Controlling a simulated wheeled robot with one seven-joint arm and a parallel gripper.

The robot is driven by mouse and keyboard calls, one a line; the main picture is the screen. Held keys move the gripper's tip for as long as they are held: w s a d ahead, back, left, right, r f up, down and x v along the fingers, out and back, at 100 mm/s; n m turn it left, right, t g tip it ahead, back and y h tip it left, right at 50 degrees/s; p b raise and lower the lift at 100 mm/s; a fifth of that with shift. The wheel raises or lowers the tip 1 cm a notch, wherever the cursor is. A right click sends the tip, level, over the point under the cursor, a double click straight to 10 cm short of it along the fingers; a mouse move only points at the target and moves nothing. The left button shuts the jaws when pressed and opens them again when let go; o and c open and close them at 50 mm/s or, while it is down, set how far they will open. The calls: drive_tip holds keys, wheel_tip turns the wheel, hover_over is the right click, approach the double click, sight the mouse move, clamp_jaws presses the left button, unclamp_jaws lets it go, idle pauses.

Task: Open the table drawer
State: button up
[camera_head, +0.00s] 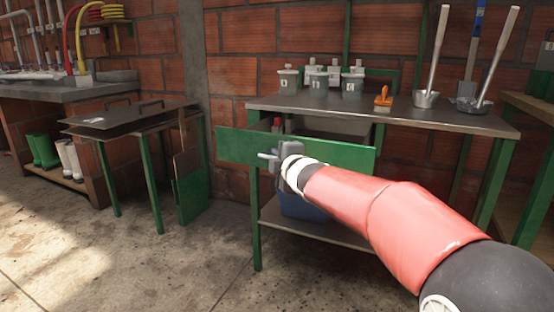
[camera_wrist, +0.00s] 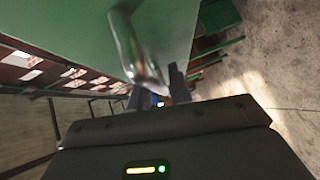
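The table drawer's green front (camera_head: 335,155) stands out ahead of the table, with a gap behind it showing part of the grey inside. My gripper (camera_head: 272,160) is at the drawer front, left of its middle, at the metal handle (camera_head: 263,155). In the wrist view the curved metal handle (camera_wrist: 138,45) stands off the green drawer front (camera_wrist: 168,28). Its lower end lies between the two dark fingers of my gripper (camera_wrist: 157,92). I cannot tell whether the fingers press on it.
The metal table (camera_head: 430,117) bears grey containers (camera_head: 318,84), an orange brush (camera_head: 383,98) and long-handled ladles (camera_head: 426,97). A blue bin (camera_head: 303,209) is on its lower shelf. A small green-legged table (camera_head: 140,120) stands to the left. The concrete floor (camera_head: 180,270) in front is clear.

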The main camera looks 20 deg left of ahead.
drive_tip(key=v, duration=0.7)
drive_tip(key=shift+s+d, duration=0.2)
drive_tip(key=shift+s, duration=0.15)
drive_tip(key=shift+r, duration=0.1)
drive_tip(key=s+d+r+m+h+p, duration=0.1)
drive_tip(key=s+d+m+h+p, duration=0.2)
drive_tip(key=d, duration=0.4)
drive_tip(key=s+d+m+h, duration=0.1)
drive_tip(key=d+m+h, duration=0.1)
drive_tip(key=d+m, duration=0.45)
drive_tip(key=s+d+r+m+h+p, duration=0.1)
drive_tip(key=s+d+m+h+p, duration=0.15)
drive_tip(key=d, duration=0.65)
drive_tip(key=s+d+f+m+g+h+p, duration=0.1)
drive_tip(key=s+d+m, duration=0.3)
drive_tip(key=s, duration=0.4)
drive_tip(key=s+d+f+m+g+h+p, duration=0.1)
drive_tip(key=s+d+f+m+g+p, duration=0.1)
drive_tip(key=s, duration=0.5)
drive_tip(key=s+d+f+m+g+h+p, duration=0.1)
drive_tip(key=s+d+f+m+g+p, duration=0.1)
drive_tip(key=s+d+f+m, duration=0.3)
drive_tip(key=s+d+m+g, duration=0.1)
drive_tip(key=s+d, duration=0.1)
drive_tip(key=s, duration=0.1)
drive_tip(key=shift+s+m+g, duration=0.3)
drive_tip(key=shift+s+g, duration=0.05)
drive_tip(key=shift+g, duration=0.05)
